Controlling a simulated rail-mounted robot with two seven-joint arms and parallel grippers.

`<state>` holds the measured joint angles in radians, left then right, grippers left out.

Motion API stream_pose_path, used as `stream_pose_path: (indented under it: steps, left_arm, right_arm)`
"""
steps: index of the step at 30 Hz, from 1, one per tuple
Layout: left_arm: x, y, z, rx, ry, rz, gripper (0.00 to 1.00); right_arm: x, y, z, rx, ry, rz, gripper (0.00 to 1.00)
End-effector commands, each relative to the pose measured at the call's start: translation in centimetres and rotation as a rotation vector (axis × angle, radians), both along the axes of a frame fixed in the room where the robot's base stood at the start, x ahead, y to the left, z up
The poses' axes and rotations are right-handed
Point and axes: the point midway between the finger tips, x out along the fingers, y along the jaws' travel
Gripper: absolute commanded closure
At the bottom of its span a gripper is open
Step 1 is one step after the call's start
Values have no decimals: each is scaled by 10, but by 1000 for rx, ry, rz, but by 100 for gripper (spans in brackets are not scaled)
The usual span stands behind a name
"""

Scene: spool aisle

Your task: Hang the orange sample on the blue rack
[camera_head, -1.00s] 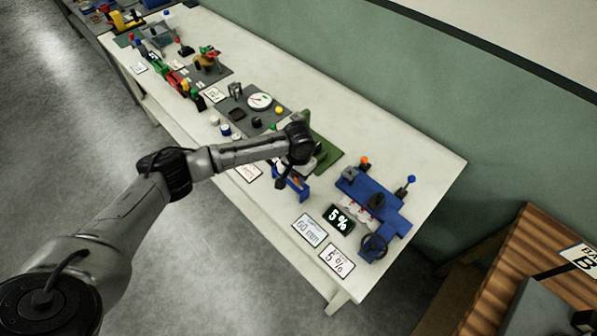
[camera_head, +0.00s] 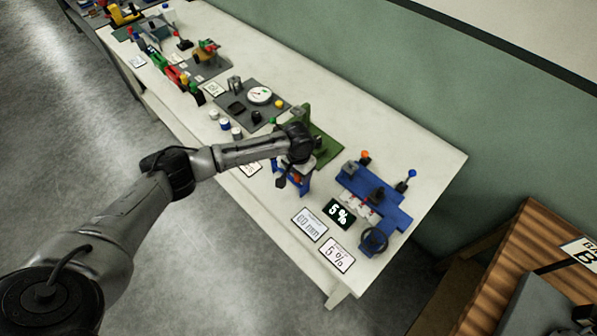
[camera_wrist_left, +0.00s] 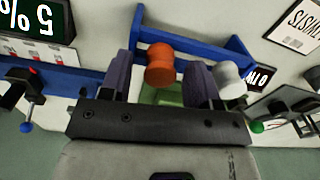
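The blue rack (camera_head: 306,184) stands near the table's front edge, under my left wrist, which partly hides it. In the left wrist view its blue bar (camera_wrist_left: 205,48) runs behind the fingers. The orange sample (camera_wrist_left: 160,62) shows as a rounded orange cylinder in front of this bar. A pale grey sample (camera_wrist_left: 229,78) is just right of the right finger. My left gripper (camera_wrist_left: 158,75) is open, with the orange sample between its fingers and a gap at the left finger. I cannot tell whether the sample rests on the rack. My right gripper is not in view.
A blue device with a handwheel (camera_head: 375,241) stands right of the rack. A black 5 % display (camera_head: 338,213) and white cards (camera_head: 310,225) lie between them. A green stand (camera_head: 322,142) is behind my wrist. A grey dial board (camera_head: 250,112) lies to the left.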

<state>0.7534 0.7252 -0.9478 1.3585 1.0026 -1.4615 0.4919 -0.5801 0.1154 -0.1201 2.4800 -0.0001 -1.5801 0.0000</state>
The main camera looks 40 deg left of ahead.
Motion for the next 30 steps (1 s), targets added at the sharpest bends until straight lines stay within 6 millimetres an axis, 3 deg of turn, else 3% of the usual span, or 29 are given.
stream_pose_path:
  steps: [11,30]
  left_arm:
    - [0,0,7,0,-1,0,40]
    - [0,0,117,-1,-2,-1,40]
  right_arm:
    - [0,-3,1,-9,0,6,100]
    - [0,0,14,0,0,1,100]
